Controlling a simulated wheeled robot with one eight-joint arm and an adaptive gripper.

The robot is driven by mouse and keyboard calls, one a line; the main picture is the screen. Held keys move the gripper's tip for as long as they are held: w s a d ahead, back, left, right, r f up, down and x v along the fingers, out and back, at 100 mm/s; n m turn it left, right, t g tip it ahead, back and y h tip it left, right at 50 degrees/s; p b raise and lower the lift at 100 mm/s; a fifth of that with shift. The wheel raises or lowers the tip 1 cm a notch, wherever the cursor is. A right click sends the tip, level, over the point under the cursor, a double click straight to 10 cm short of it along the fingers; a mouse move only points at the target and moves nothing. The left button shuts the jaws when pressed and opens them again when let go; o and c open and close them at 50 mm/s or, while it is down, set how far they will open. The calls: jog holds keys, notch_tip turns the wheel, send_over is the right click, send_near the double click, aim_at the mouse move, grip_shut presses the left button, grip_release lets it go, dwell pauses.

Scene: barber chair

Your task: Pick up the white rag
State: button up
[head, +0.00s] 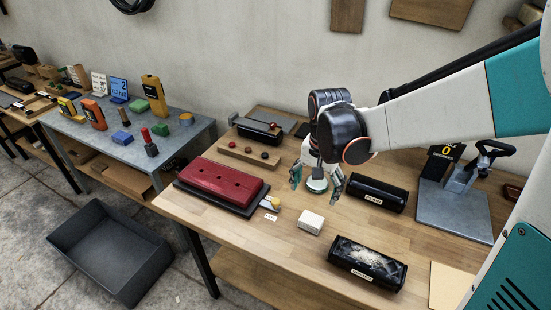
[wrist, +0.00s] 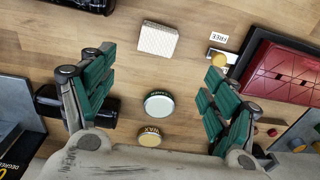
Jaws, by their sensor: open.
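The white rag (head: 311,221) is a small, folded, cream-white block with a fine grid texture. It lies flat on the wooden workbench (head: 240,245). In the wrist view the rag (wrist: 157,39) is at the top centre, beyond the fingertips. My gripper (head: 316,182) hangs over the bench, behind the rag in the head view, with its fingers spread and nothing between them. In the wrist view my gripper's green-padded fingers (wrist: 160,80) stand wide apart on either side. The rag is apart from both fingers and fully visible.
A pale-topped round tin (wrist: 159,103) and a wax tin (wrist: 152,133) lie below my gripper. A red padded cushion (head: 222,184) is left of the rag, with a small yellow-knobbed item (head: 275,203) between. Black trays (head: 367,262) (head: 377,193) are to the right. Bench in front is clear.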

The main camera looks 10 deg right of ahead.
jog(key=b, duration=0.3)
send_over(311, 219)
jog(key=shift+m, duration=0.3)
jog(key=f, duration=0.9)
jog(key=shift+a+f, duration=0.2)
jog(key=shift+f, duration=0.1)
jog(key=f+b, duration=0.2)
jog(key=f, duration=0.3)
jog(key=shift+d+f, duration=0.15)
jog(key=shift+d, duration=0.05)
jog(key=c, duration=1.1)
